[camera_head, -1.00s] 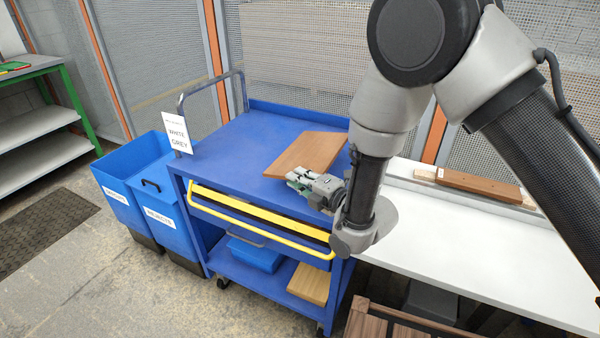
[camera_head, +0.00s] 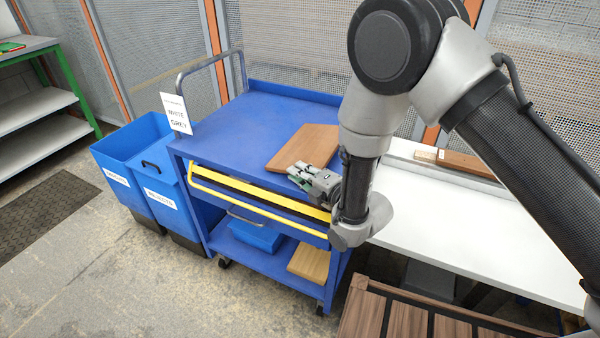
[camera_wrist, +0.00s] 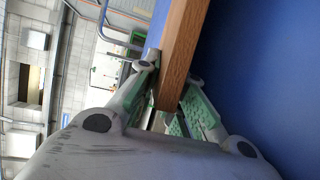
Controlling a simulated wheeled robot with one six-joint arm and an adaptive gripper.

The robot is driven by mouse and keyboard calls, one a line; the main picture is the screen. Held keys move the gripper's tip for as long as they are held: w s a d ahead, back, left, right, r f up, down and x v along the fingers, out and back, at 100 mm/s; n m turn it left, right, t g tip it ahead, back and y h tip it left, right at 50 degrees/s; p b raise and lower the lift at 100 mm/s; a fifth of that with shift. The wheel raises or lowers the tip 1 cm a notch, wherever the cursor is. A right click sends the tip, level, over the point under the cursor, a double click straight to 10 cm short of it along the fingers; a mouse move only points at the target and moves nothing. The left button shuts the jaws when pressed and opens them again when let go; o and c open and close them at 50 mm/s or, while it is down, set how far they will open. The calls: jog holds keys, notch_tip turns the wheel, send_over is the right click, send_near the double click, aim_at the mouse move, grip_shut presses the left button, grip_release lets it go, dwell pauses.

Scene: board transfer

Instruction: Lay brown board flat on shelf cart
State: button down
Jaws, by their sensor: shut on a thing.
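The brown board (camera_head: 304,146) is over the right part of the blue shelf cart's top (camera_head: 232,130) in the head view. My gripper (camera_head: 300,174) is shut on the board's near edge. In the wrist view, the board (camera_wrist: 182,45) shows edge-on between the green-padded fingers (camera_wrist: 172,100), with the blue cart surface (camera_wrist: 260,70) beside it. The board looks close to flat. I cannot tell whether it touches the cart top. My arm hides the board's right end.
The cart has a yellow-edged drawer (camera_head: 255,196), a handle rail (camera_head: 208,70) and a sign (camera_head: 176,113). A lower shelf holds a light wooden board (camera_head: 309,263) and a blue box (camera_head: 255,236). Blue bins (camera_head: 150,185) stand left. A white table (camera_head: 470,215) stands right.

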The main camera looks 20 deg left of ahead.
jog(key=c, duration=1.4)
grip_release()
jog(key=shift+c, duration=0.2)
jog(key=shift+f, duration=0.1)
jog(key=shift+o, duration=0.3)
jog(key=shift+d+f, duration=0.1)
jog(key=shift+f, duration=0.05)
jog(key=shift+r+g+h, duration=0.35)
jog(key=shift+g+h, duration=0.15)
jog(key=shift+h, duration=0.5)
jog(key=g+h, duration=0.1)
jog(key=h, duration=0.1)
jog(key=r+g+h, duration=0.1)
jog(key=h, duration=0.2)
jog(key=shift+s+d, duration=0.15)
jog(key=shift+d, duration=0.05)
jog(key=shift+s+d+g+h, duration=0.15)
jog(key=shift+d+g+h, duration=0.05)
jog(key=shift+g+h, duration=0.7)
jog(key=shift+d+f+h, duration=0.1)
jog(key=shift+h, duration=0.2)
